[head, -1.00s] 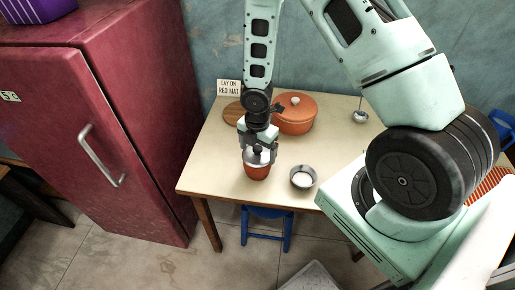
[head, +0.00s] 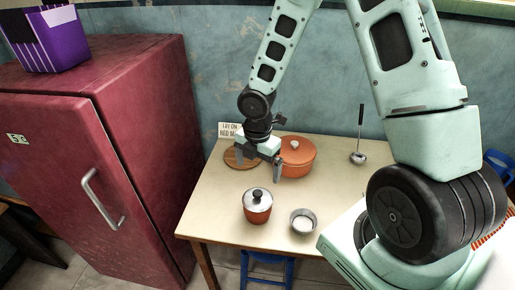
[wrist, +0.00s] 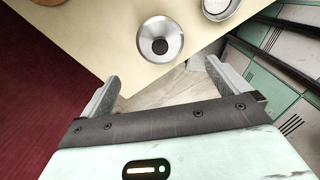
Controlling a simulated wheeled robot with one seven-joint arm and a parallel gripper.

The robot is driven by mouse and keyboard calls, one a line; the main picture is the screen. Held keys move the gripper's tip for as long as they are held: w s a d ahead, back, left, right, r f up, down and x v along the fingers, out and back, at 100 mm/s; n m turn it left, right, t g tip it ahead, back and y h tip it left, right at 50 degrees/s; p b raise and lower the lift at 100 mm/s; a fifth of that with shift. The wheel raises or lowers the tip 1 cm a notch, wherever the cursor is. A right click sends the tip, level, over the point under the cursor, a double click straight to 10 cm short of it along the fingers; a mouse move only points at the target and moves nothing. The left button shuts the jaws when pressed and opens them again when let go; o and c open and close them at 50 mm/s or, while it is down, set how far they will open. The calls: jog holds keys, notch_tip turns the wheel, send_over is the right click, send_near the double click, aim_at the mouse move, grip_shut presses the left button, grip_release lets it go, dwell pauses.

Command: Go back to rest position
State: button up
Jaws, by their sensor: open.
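My gripper (head: 264,168) is open and empty above the back left of the table, in front of the large orange pot in the head view. Its two spread fingers also show in the wrist view (wrist: 162,90), with nothing between them. A small orange pot (head: 257,214) with a metal lid and black knob stands upright on the table. Its lid (wrist: 155,42) shows from above in the wrist view, beyond the fingers and apart from them.
The table (head: 215,205) also holds a lidded orange pot (head: 299,157), a round wooden board (head: 236,160), a small metal bowl (head: 303,222) and a ladle (head: 358,150). A sign (head: 229,130) stands at the back. A red fridge (head: 75,165) stands left. A blue stool (head: 266,270) is below.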

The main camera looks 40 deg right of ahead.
notch_tip(320, 180, up, 5)
jog(key=s+a+r+m, duration=0.5)
jog(key=s+a+m, duration=0.2)
jog(key=s+a, duration=0.2)
jog(key=s+a+r+m, duration=0.6)
jog(key=s+a, duration=0.3)
jog(key=s, duration=0.2)
jog(key=shift+r+m+y, duration=0.15)
jog(key=shift+m+y, duration=0.15)
jog(key=shift+m, duration=0.3)
jog(key=shift+w+a, duration=0.1)
dwell(0.4)
